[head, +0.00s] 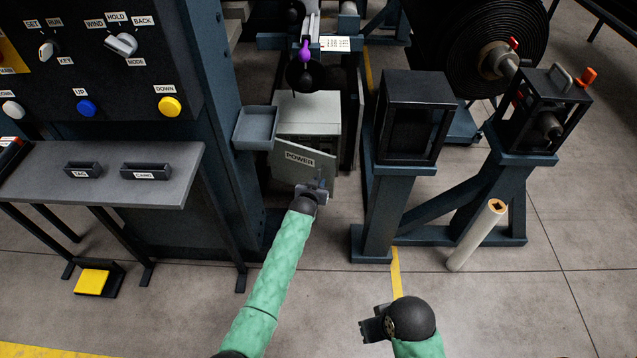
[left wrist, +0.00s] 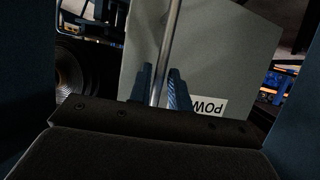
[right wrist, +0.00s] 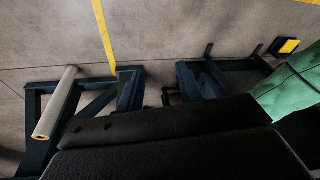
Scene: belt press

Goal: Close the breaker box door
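The breaker box (head: 308,112) is a grey cabinet low between the dark control panel and the dark stands. Its grey door (head: 290,158), labelled POWER, stands open toward me at an angle. The door also shows in the left wrist view (left wrist: 215,55). My left gripper (head: 317,190) is at the door's lower right part. In the left wrist view its two blue fingers lie close on both sides of a thin metal bar, the door handle (left wrist: 168,40). My right gripper (head: 370,325) is low in the head view, away from the box; its fingers are too unclear to read.
A grey tray (head: 256,127) juts out just left of the box. A shelf (head: 100,172) projects from the control panel. Dark stands (head: 378,215) and a leaning pale roll (head: 475,237) are at right. The floor in front is open.

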